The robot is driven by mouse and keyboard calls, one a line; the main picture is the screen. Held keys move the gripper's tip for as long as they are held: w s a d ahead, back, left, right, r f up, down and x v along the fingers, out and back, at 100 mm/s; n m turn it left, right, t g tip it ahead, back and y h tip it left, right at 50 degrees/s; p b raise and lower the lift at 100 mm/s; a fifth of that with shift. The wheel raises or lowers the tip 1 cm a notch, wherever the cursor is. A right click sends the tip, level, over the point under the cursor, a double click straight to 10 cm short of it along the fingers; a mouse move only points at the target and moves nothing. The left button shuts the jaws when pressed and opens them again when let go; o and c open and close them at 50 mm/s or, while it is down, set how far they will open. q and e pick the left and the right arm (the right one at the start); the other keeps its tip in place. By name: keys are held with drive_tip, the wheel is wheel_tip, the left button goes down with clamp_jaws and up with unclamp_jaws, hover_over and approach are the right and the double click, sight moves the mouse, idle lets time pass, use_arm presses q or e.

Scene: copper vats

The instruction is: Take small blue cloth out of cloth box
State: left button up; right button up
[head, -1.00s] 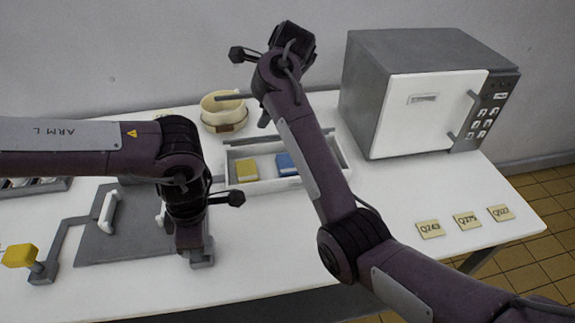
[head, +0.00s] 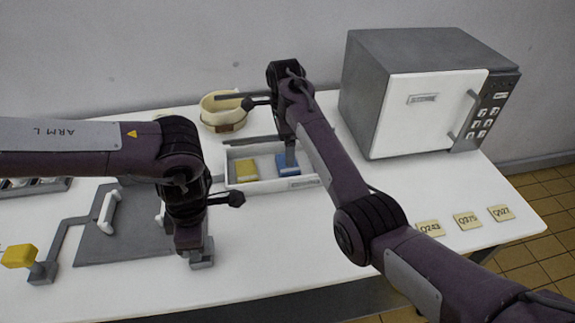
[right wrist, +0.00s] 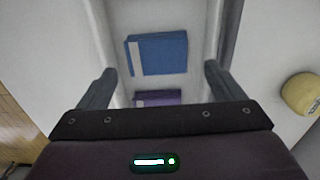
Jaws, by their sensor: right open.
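The small blue cloth (head: 287,166) lies folded in the white cloth box (head: 250,186), right of a yellow cloth (head: 247,170). My right gripper (head: 291,158) reaches down over the blue cloth and partly hides it. In the right wrist view my right gripper (right wrist: 160,85) is open and empty. The blue cloth (right wrist: 158,54) shows ahead between its fingers, with a purple cloth (right wrist: 158,98) nearer the palm. I cannot tell whether a finger touches the cloth. My left gripper (head: 201,255) points down over the front of the table, left of the box; its jaws are unclear.
A cream bowl (head: 224,112) stands behind the box. A grey and white oven-like appliance (head: 425,110) stands at the back right. Three labelled tags (head: 466,220) lie at the right. A grey plate with a white handle (head: 107,208) lies at the left. The front middle table is clear.

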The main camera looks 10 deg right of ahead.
drive_tip(key=shift+s+d+f, duration=0.1)
drive_tip(key=shift+d+f, duration=0.05)
drive_tip(key=shift+f, duration=1.35)
drive_tip(key=shift+s+d+f, duration=0.1)
drive_tip(key=shift+f, duration=1.4)
drive_tip(key=c, duration=0.8)
drive_tip(key=shift+o, duration=0.2)
wheel_tip(320, 180, up, 10)
use_arm(q)
drive_tip(key=shift+r, duration=0.1)
use_arm(e)
drive_tip(key=shift+r, duration=0.1)
use_arm(q)
drive_tip(key=shift+r+p, duration=0.25)
drive_tip(key=shift+p, duration=0.05)
drive_tip(key=shift+w+r+p, duration=0.15)
drive_tip(key=shift+r+p, duration=0.2)
drive_tip(key=shift+r, duration=0.45)
use_arm(e)
drive_tip(key=shift+w+r, duration=0.15)
drive_tip(key=shift+r, duration=0.65)
